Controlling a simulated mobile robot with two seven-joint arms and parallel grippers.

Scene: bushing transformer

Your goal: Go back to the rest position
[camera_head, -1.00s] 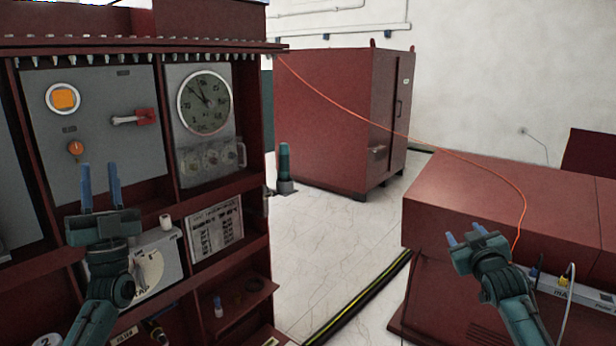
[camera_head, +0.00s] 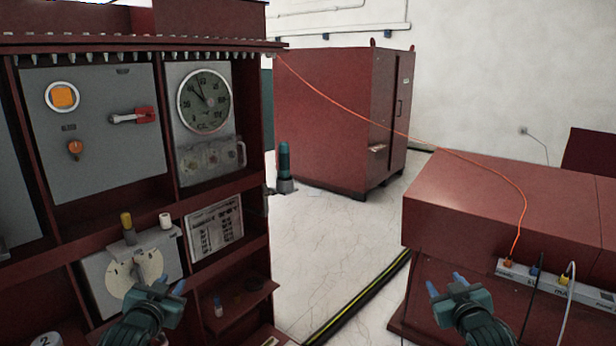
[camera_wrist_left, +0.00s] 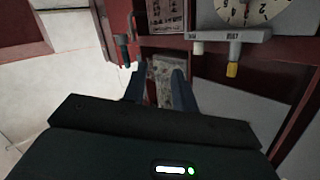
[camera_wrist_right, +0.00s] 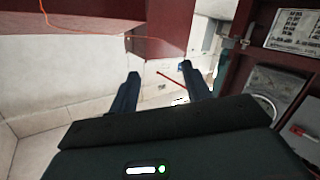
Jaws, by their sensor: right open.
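My left gripper (camera_head: 169,284) is low in front of the red cabinet, overlapping the lower part of a grey box with a white dial (camera_head: 115,280). In the left wrist view its blue fingers (camera_wrist_left: 158,78) are apart with nothing held between them. My right gripper (camera_head: 446,283) is at the lower right, in front of the low red cabinet. In the right wrist view its fingers (camera_wrist_right: 162,82) are well apart and empty. I cannot tell whether the left gripper touches the box.
The red cabinet (camera_head: 255,215) on the left carries a clock-like gauge (camera_head: 205,103), a red-handled switch (camera_head: 135,116) and a shelf. A low red cabinet (camera_head: 465,190) with cables stands right. A tall red cabinet (camera_head: 325,115) stands behind. Open floor (camera_head: 335,245) lies between.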

